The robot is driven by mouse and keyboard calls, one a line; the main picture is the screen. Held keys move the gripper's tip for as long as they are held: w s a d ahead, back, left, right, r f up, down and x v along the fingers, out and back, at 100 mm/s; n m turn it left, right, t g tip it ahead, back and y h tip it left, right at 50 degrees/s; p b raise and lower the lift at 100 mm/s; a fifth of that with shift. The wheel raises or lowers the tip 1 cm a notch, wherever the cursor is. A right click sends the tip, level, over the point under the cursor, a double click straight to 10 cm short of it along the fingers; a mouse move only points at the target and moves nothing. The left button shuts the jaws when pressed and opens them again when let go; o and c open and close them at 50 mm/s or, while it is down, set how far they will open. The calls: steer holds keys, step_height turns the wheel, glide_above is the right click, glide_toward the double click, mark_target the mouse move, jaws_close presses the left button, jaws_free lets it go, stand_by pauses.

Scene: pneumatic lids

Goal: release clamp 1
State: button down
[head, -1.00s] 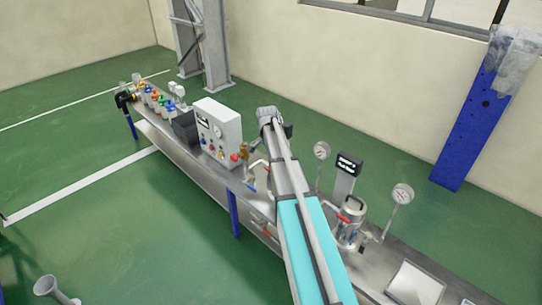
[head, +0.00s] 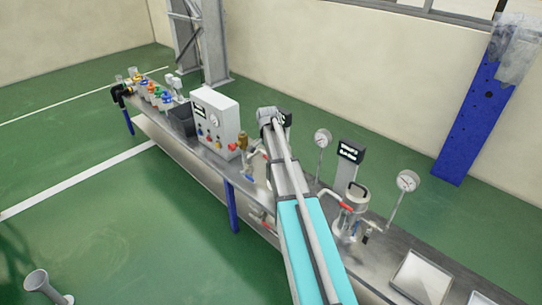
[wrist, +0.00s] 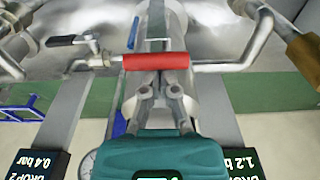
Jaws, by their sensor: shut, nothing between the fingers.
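In the wrist view my gripper (wrist: 161,88) is shut and empty, with its teal body below. A red grip (wrist: 157,62) on a bent metal bar lies directly in front of the fingertips; I cannot tell whether they touch. The bar runs left to a pivot and right to a thicker metal fitting. No clamp number is readable, so I cannot tell whether this is clamp 1. In the head view my arm hides the gripper. A metal vessel with a red handle (head: 345,206) stands on the bench, right of my arm.
Two displays show in the wrist view, one reading DROP 2, 0.4 bar (wrist: 35,163) and one 1.2 bar (wrist: 240,163). In the head view a grey control box (head: 214,122), gauges (head: 408,181) and a tray (head: 416,276) stand along the metal bench. Green floor lies in front.

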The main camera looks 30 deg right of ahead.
steer(key=shift+s+d+f, duration=0.15)
stand_by(0.7)
